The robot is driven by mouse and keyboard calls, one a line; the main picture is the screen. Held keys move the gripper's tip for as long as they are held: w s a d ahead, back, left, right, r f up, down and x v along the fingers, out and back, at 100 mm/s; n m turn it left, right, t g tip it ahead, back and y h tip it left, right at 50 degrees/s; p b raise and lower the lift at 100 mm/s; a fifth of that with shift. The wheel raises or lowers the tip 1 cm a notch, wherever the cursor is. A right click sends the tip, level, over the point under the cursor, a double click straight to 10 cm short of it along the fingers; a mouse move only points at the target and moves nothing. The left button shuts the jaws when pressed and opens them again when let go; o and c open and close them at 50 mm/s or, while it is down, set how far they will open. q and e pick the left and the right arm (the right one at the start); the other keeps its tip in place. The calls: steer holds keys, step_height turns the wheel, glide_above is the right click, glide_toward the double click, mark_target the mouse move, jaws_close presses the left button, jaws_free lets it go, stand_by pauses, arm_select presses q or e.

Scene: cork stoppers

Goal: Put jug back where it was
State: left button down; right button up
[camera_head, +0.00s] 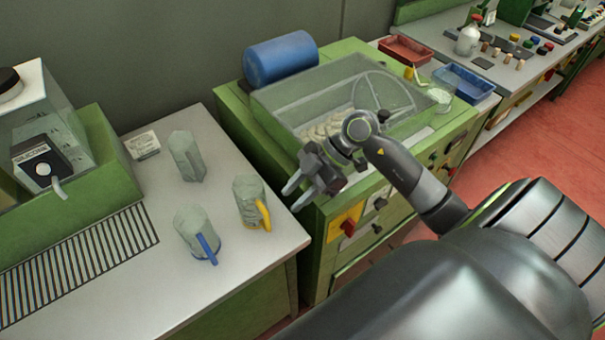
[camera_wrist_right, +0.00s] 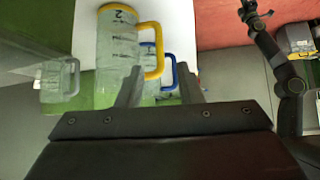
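Three clear jugs stand upright on the white counter: one with a yellow handle (camera_head: 246,188), one with a blue handle (camera_head: 188,224), and one with a clear handle (camera_head: 182,153). My right gripper (camera_head: 293,197) is open and empty, just right of the yellow-handled jug and apart from it. In the right wrist view the yellow-handled jug (camera_wrist_right: 117,50) is closest, with its handle beyond my open fingers (camera_wrist_right: 160,88). The blue-handled jug (camera_wrist_right: 147,65) is partly hidden behind it, and the clear one (camera_wrist_right: 57,82) is at left. My left gripper (camera_wrist_right: 258,16) is small at the top right.
A silicone dispenser (camera_head: 45,150) on a green base and a drain grate (camera_head: 80,258) are left of the jugs. A small label card (camera_head: 142,145) lies behind them. A green cabinet with a clear-lidded bin (camera_head: 290,108) and blue roll (camera_head: 281,60) stands right, across a gap.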

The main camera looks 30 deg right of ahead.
steer(key=shift+v, duration=1)
